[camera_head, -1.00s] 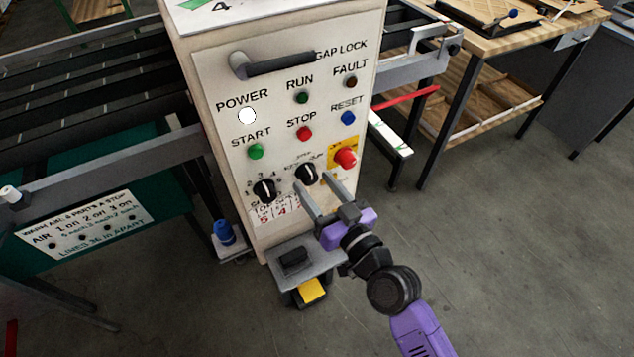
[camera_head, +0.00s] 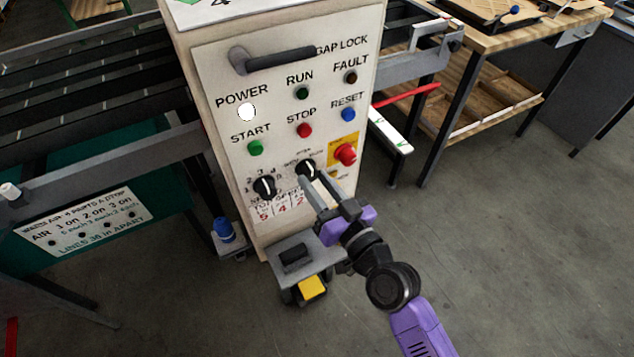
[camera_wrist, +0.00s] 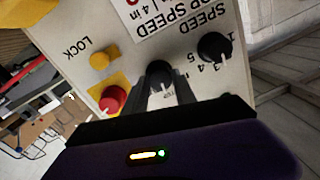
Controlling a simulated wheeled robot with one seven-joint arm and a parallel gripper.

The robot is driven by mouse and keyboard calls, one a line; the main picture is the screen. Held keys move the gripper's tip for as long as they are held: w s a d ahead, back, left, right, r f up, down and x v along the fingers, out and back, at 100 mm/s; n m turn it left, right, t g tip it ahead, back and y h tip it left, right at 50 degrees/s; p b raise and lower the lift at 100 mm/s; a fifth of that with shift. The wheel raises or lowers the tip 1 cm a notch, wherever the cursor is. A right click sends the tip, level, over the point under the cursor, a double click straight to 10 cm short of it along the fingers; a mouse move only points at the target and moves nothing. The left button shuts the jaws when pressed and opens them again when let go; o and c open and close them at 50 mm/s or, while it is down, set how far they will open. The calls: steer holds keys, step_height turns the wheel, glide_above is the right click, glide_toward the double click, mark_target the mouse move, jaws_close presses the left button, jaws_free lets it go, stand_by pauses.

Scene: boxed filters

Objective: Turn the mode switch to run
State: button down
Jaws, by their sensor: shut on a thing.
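The mode switch (camera_head: 306,168) is a round black knob with a pale pointer line, on the lower part of the white control panel. My gripper (camera_head: 312,181) reaches up to it from the lower right, with its two fingers close together and shut on the knob. In the wrist view the mode switch (camera_wrist: 159,76) sits between the tips of the two dark fingers (camera_wrist: 168,92). Its pale pointer shows between them. The small position labels around it are partly covered by the fingers and too blurred to read.
A similar black knob (camera_head: 264,187) is just left of the mode switch. A red knob on a yellow plate (camera_head: 345,154) is close on the right. Green START (camera_head: 255,148), red STOP (camera_head: 304,130) and blue RESET (camera_head: 348,114) buttons are above. Open floor lies to the right.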

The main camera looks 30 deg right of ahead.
steer(key=m, duration=0.3)
steer(key=shift+f+m+b, duration=0.1)
steer(key=shift+m+b, duration=0.3)
steer(key=shift+m, duration=2.1)
steer(key=c, duration=1)
jaws_free()
steer(key=s+b, duration=0.3)
steer(key=s, duration=0.4)
steer(key=shift+s+d+f, duration=0.1)
steer(key=shift+s, duration=0.3)
